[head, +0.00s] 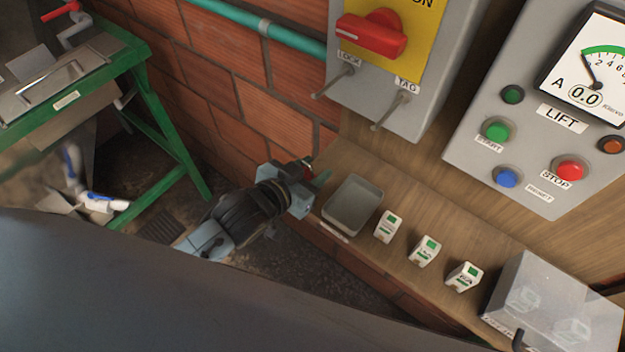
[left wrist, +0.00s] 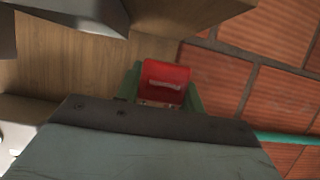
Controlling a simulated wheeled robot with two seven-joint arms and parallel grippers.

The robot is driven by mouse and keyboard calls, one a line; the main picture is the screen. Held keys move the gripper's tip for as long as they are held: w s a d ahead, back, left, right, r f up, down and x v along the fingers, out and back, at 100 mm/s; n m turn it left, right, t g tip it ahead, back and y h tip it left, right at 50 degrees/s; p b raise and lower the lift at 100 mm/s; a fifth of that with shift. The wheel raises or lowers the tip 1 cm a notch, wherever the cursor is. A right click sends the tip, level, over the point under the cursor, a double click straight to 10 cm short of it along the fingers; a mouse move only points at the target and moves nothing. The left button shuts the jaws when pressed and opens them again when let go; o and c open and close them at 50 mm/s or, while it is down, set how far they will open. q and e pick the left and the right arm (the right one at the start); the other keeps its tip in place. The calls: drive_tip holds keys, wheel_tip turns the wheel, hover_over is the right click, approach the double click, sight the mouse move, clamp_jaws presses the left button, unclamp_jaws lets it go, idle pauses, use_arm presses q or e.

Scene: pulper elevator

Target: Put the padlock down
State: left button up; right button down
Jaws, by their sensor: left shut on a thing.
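My left gripper (head: 312,176) is at the left end of the wooden shelf, just left of the grey tray (head: 353,205). It is shut on the red padlock (head: 308,162), which is mostly hidden by the gripper in the head view. In the left wrist view the padlock (left wrist: 165,82) shows as a red block with a pale mark, between the green fingers (left wrist: 163,92). The tray looks empty. I cannot tell whether the padlock touches the shelf. My right gripper is not in view.
Several small white and green blocks (head: 425,251) stand on the shelf (head: 440,222), right of the tray. A clear box (head: 555,310) is at the right end. Above hang the isolator with a red handle (head: 372,35), its LOCK and TAG pegs, and the LIFT panel (head: 530,150).

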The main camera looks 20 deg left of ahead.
use_arm(q)
drive_tip(key=shift+f, duration=0.4)
wheel_tip(320, 180, down, 3)
drive_tip(key=shift+w+f, duration=0.1)
drive_tip(key=shift+f, duration=0.2)
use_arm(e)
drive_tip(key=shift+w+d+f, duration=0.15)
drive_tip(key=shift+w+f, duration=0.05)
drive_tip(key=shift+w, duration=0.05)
use_arm(q)
drive_tip(key=shift+f, duration=0.2)
drive_tip(key=o, duration=1)
drive_tip(key=shift+o, duration=0.2)
drive_tip(key=shift+r, duration=0.1)
